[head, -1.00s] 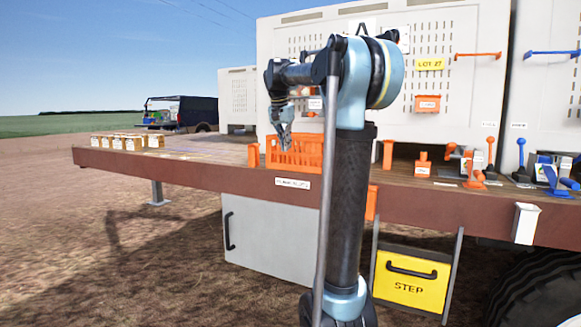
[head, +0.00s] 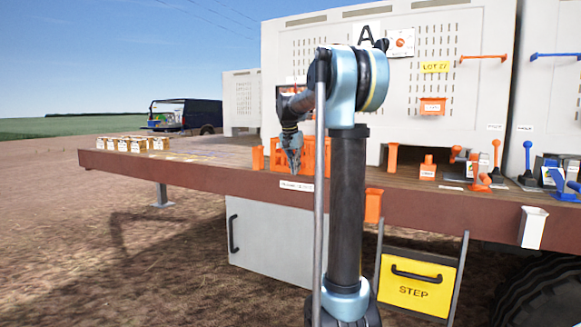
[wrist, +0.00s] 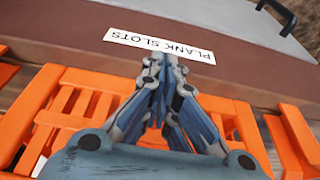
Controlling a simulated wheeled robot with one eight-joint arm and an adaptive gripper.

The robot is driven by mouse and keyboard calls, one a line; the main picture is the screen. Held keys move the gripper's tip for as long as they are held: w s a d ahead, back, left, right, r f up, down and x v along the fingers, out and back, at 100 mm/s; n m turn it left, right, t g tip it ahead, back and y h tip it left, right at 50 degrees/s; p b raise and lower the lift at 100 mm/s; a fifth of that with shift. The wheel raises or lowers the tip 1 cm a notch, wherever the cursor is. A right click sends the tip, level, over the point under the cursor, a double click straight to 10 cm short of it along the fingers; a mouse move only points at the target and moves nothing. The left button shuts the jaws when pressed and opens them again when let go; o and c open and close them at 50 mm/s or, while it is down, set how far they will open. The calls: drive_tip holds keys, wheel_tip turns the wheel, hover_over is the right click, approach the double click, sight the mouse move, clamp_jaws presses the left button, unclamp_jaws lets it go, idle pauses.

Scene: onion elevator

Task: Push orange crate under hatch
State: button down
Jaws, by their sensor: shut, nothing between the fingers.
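The orange crate (head: 310,157) is a slatted box on the trailer deck, partly hidden behind my gripper in the head view. My gripper (head: 294,170) is shut and empty, pointing down at the crate's near side. In the wrist view my gripper (wrist: 164,62) shows closed fingers, with the crate's orange slats (wrist: 75,100) around and below them. I cannot tell whether the fingers touch the crate. A small orange flap (head: 432,106) sits on the front of the big white bin; I cannot tell whether it is the hatch.
Orange posts stand left (head: 258,158) and right (head: 392,157) of the crate. A "PLANK SLOTS" label (wrist: 160,45) is on the deck edge. Orange levers (head: 478,165) stand to the right. Several small boxes (head: 130,144) sit at the left; the deck between is mostly clear.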

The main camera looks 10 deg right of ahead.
drive_tip(key=shift+w+d, duration=0.45)
drive_tip(key=shift+w, duration=0.1)
drive_tip(key=w+d, duration=0.4)
drive_tip(key=w, duration=0.1)
drive_tip(key=w+d, duration=0.2)
drive_tip(key=w, duration=0.1)
drive_tip(key=shift+w, duration=0.2)
